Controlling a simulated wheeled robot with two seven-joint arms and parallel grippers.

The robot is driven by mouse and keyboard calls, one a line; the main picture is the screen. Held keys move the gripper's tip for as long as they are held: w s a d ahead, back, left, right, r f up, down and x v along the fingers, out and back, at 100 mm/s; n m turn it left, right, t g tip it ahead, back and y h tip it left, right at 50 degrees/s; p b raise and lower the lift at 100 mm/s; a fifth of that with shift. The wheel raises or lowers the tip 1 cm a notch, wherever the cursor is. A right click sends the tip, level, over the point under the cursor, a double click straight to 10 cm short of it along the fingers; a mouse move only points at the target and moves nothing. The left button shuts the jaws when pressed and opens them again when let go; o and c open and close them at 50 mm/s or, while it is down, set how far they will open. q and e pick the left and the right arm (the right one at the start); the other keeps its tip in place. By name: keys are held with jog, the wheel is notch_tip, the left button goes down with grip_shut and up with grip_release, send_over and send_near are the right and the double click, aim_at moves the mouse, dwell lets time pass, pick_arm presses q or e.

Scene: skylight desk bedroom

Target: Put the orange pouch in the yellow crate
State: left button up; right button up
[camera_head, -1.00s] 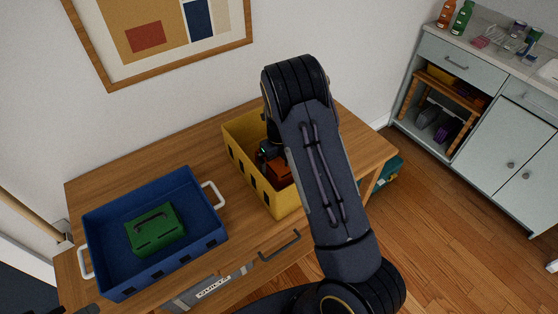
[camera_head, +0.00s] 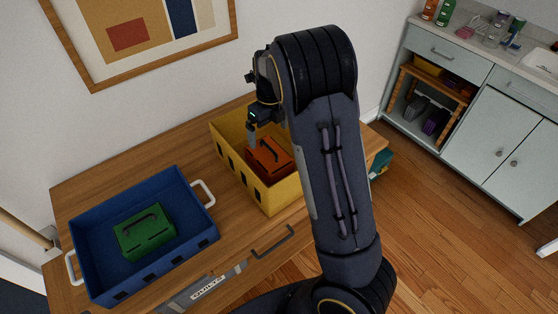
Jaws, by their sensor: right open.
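The orange pouch (camera_head: 268,158) lies inside the yellow crate (camera_head: 268,200) on the wooden desk, toward the crate's near part. My right gripper (camera_head: 252,140) is open, above the crate's left side and just to the upper left of the pouch. One of its fingers shows. The rest of the gripper and the crate's right side are partly hidden by my right arm. I cannot see the pouch between the fingers. My left gripper is not clearly in view.
A blue crate (camera_head: 205,237) with white handles stands on the desk's left side and holds a green pouch (camera_head: 145,232). A cabinet (camera_head: 500,140) with bottles on top stands at the right. Bare desk (camera_head: 130,160) lies behind the blue crate.

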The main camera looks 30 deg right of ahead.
jog(key=s+a+r+n+t+y, duration=0.25)
jog(key=s+r+n, duration=0.25)
jog(key=s+n, duration=0.35)
jog(key=s+a+r+n+t+y, duration=0.1)
jog(key=s+a+r+n+y, duration=0.15)
jog(key=s+r+n, duration=0.4)
jog(key=s+a+f+n+t+h, duration=0.1)
jog(key=s+a+n, duration=0.2)
jog(key=s+n, duration=0.3)
jog(key=s+a+f+n+t, duration=0.1)
jog(key=s+a+n, duration=0.2)
jog(key=s+n, duration=0.4)
jog(key=n, duration=0.4)
jog(key=shift+a+h, duration=0.15)
jog(key=shift+h, duration=0.25)
